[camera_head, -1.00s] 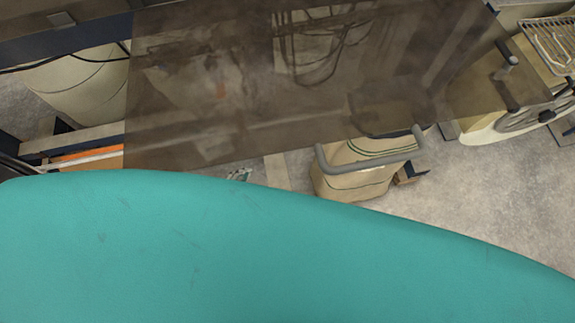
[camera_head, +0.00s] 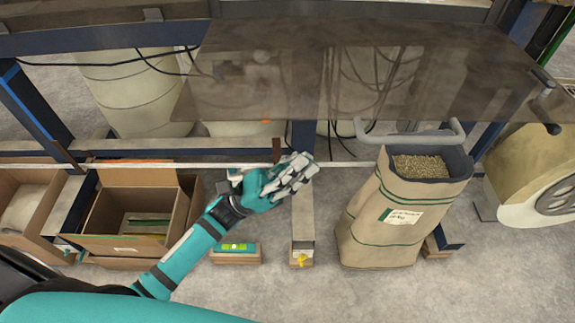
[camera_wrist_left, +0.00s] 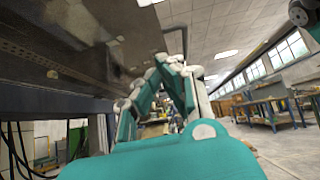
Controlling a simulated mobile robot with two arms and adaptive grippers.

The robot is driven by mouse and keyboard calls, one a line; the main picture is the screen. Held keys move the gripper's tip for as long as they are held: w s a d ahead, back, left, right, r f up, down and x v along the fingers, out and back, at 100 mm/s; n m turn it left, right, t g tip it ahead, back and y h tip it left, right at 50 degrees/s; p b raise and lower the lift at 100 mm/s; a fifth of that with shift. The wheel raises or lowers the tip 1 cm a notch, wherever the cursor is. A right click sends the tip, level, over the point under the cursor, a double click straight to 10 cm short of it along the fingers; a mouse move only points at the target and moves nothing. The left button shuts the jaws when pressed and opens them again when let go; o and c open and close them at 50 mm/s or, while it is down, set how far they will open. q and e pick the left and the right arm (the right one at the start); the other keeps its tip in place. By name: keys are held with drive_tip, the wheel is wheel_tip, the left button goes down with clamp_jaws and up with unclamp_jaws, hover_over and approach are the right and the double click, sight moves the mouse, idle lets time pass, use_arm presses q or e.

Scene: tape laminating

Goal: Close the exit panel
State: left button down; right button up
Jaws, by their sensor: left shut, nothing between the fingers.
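A smoky see-through panel (camera_head: 340,75), seemingly the exit panel, spans the upper middle and right of the head view. It juts out from the machine frame over the floor, with dark fittings at its right corner. My left gripper (camera_head: 298,172) is shut and empty, just below the panel's lower edge in the picture, left of its middle. I cannot tell whether it touches anything. In the left wrist view a broad dark surface (camera_wrist_left: 70,45) fills the upper left; I cannot tell if it is the panel. My right gripper does not show.
A grey bar handle (camera_head: 412,136) sits below the panel's edge, above an open sack of pellets (camera_head: 402,215). Cardboard boxes (camera_head: 130,210) stand at left, a beige reel machine (camera_head: 535,170) at right. Benches (camera_wrist_left: 270,105) stand far off in the wrist view.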

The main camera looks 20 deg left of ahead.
use_arm(q)
drive_tip(key=d+r+p, duration=0.1)
drive_tip(key=r, duration=0.1)
drive_tip(key=d+r+p, duration=0.1)
drive_tip(key=r, duration=0.2)
drive_tip(key=w+d+r+p, duration=0.1)
drive_tip(key=r, duration=0.1)
drive_tip(key=shift+d+r+p, duration=0.1)
drive_tip(key=shift+r+p, duration=0.15)
drive_tip(key=shift+p, duration=0.05)
drive_tip(key=shift+w, duration=0.1)
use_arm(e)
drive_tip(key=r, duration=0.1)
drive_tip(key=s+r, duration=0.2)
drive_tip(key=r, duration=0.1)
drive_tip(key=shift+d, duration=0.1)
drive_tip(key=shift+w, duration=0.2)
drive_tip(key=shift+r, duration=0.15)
